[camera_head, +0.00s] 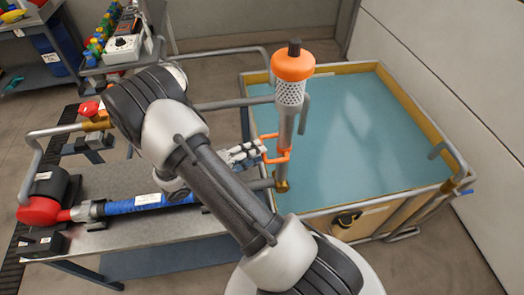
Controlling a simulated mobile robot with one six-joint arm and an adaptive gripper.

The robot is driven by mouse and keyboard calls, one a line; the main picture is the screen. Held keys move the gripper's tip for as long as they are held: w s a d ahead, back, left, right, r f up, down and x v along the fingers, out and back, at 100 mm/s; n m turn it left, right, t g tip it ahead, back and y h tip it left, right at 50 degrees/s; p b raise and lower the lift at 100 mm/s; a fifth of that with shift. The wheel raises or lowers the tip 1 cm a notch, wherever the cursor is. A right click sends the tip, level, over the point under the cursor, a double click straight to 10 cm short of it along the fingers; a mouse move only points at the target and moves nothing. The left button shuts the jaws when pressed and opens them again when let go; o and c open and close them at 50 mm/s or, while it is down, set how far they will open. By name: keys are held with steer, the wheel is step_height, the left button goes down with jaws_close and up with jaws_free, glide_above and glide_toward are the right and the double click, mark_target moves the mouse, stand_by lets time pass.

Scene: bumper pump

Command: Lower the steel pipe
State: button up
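The steel pipe (286,130) stands upright at the left edge of the blue-filled basin (350,130). Its top carries a perforated strainer and an orange collar with a dark knob (294,62). An orange bracket-shaped handle (284,155) sticks out from the pipe's left side. A brass fitting (281,185) is at its lower end, by the basin rim. My gripper (258,150) is at the handle, left of the pipe. The fingers are small in this view, and I cannot tell whether they are closed around the handle.
A grey bench (185,225) on the left holds a red and black pump (45,195) with a blue hose (150,203). Metal pipes frame the basin. A shelf (105,65) with a white device stands behind. A pale wall (450,60) is close on the right.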

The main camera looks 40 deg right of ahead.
steer(key=shift+x, duration=1.7)
steer(key=shift+c, duration=0.4)
jaws_close()
